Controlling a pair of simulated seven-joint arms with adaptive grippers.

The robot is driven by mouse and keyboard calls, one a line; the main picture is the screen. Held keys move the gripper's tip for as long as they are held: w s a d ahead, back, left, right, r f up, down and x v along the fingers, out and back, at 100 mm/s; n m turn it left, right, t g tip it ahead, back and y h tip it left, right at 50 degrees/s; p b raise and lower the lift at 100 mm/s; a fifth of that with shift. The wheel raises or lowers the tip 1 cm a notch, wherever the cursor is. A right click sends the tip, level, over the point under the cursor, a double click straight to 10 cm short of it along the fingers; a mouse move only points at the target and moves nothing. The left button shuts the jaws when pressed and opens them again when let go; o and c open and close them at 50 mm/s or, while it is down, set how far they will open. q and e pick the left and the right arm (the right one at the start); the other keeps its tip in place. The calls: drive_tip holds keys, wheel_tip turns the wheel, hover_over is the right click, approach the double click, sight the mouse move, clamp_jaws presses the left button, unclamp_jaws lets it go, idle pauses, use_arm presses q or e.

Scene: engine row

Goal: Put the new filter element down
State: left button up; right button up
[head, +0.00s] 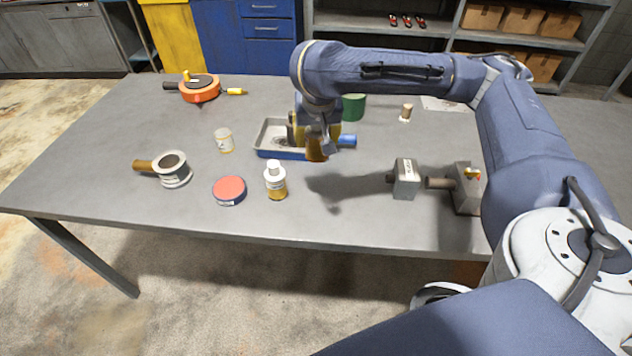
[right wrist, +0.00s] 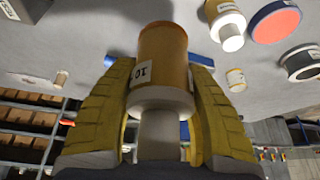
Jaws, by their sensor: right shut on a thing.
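My right gripper (head: 316,146) is over the right end of a shallow tray (head: 262,138) with a blue edge, in the middle of the table. It is shut on an orange-brown cylinder with a label and pale end, which I take to be the new filter element (head: 316,155). In the right wrist view the filter element (right wrist: 163,58) sits between the yellow fingers (right wrist: 160,110), its pale neck toward the palm. Whether its far end touches anything cannot be told. The gripper hides part of the tray. My left gripper is not in view.
A white-capped bottle (head: 275,182), a red-topped tin (head: 229,189), a handled metal cup (head: 174,170) and a small jar (head: 224,140) stand left of the gripper. Grey metal blocks (head: 406,180) stand right. A green cylinder (head: 353,106) is behind. The front middle of the table is clear.

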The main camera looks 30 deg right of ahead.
wheel_tip(320, 180, down, 16)
drive_tip(key=shift+r, duration=0.2)
idle(0.6)
drive_tip(key=shift+f, duration=0.15)
drive_tip(key=o, duration=1.3)
drive_tip(key=v, duration=1.2)
